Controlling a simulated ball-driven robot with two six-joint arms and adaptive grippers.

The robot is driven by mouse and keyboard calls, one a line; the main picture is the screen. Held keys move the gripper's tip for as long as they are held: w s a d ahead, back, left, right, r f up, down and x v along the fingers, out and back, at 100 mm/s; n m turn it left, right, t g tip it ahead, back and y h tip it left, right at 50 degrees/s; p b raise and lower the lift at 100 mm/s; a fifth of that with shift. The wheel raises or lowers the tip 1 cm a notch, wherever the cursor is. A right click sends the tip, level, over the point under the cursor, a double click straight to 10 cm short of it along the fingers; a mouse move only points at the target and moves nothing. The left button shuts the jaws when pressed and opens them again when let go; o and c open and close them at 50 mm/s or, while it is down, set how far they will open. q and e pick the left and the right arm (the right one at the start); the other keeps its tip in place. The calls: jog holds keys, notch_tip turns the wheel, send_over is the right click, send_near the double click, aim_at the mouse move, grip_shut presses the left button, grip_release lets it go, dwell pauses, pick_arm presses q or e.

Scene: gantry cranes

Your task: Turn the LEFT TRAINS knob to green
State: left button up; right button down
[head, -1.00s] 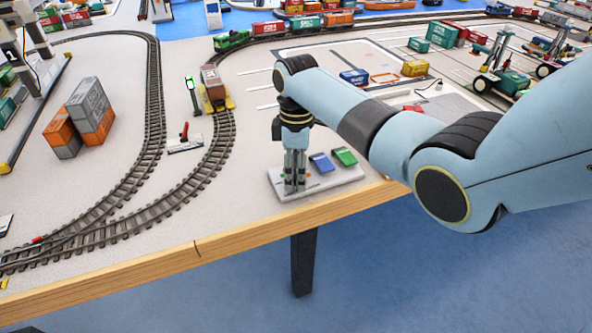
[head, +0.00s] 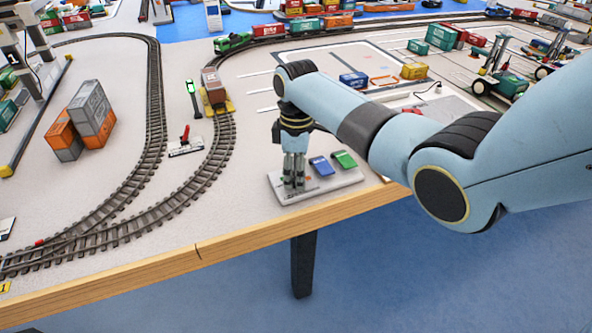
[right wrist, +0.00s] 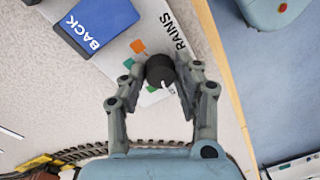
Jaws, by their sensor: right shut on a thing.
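The black round knob (right wrist: 160,69) sits on a pale control panel (head: 323,187) near the table's front edge. A white pointer mark shows on the knob's lower side in the right wrist view. Small orange (right wrist: 137,46) and green (right wrist: 151,88) marks lie around it, and lettering reading "RAINS" is beside it. My right gripper (head: 294,187) points down over the panel's left end, its fingers (right wrist: 175,75) shut on the knob from both sides. In the head view the fingers hide the knob. My left gripper is not in view.
A blue button (head: 321,166), marked BACK in the right wrist view, and a green button (head: 344,159) stand close right of the gripper. Curved tracks (head: 205,180) with a brown wagon (head: 214,87) run to the left. A small red lever (head: 185,135) stands between the tracks.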

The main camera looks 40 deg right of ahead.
jog(key=m+p, duration=0.2)
jog(key=m, duration=0.1)
jog(key=shift+r+p, duration=0.2)
jog(key=shift+p, duration=0.15)
jog(key=shift+f+m+p, duration=0.15)
jog(key=shift+m+p, duration=1.1)
jog(key=shift+m, duration=0.65)
jog(key=c, duration=1)
grip_release()
jog(key=shift+o, duration=0.2)
notch_tip(320, 180, up, 12)
jog(key=shift+d, duration=0.35)
